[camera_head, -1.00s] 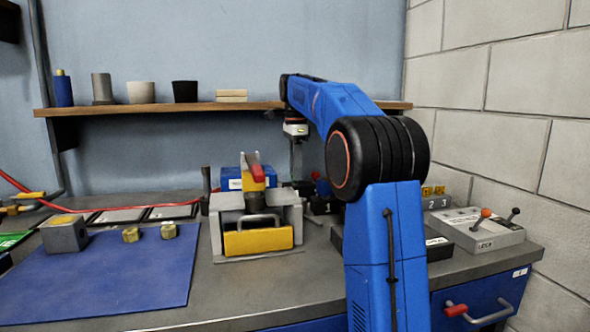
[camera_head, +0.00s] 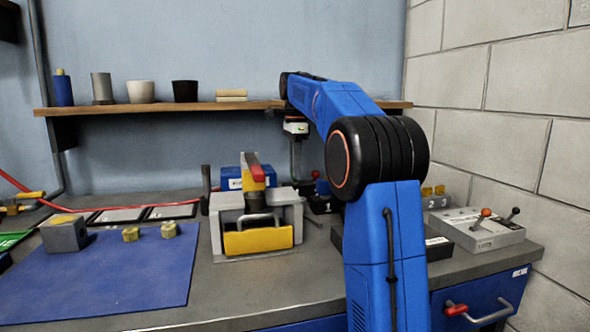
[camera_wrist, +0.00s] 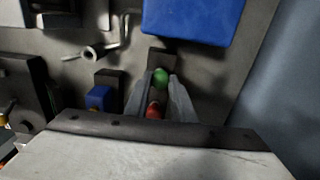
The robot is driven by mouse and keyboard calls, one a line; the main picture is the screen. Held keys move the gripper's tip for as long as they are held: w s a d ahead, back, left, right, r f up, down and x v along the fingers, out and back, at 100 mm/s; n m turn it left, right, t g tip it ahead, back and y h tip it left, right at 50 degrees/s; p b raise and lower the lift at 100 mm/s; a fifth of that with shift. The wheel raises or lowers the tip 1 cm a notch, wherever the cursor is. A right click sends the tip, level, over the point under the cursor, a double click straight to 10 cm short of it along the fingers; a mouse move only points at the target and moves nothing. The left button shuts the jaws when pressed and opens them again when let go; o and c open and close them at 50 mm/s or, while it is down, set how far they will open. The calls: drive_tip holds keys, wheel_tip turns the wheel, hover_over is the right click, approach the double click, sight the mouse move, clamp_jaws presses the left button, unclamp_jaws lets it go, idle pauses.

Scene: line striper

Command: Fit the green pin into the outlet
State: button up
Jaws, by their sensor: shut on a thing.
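In the wrist view my gripper (camera_wrist: 160,88) points down over the bench, its two grey fingers close together. A green rounded piece (camera_wrist: 160,76), which looks like the green pin, shows between the fingertips. A red piece (camera_wrist: 153,110) shows between the fingers nearer the camera. A dark block (camera_wrist: 162,58) lies just beyond the fingertips; I cannot tell whether it is the outlet or whether the pin touches it. In the head view my gripper (camera_head: 296,165) hangs behind the grey-and-yellow fixture (camera_head: 280,206), its tips hard to see.
A blue box (camera_head: 231,184) stands behind the fixture and also shows in the wrist view (camera_wrist: 190,15). Numbered dark blocks (camera_head: 325,206) and a lever box (camera_head: 478,236) stand right. A blue mat (camera_head: 120,275) with several blocks lies left. A shelf (camera_head: 250,105) runs above.

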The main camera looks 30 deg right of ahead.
drive_tip(key=shift+r, duration=0.5)
drive_tip(key=shift+r, duration=3.3)
drive_tip(key=shift+r, duration=0.1)
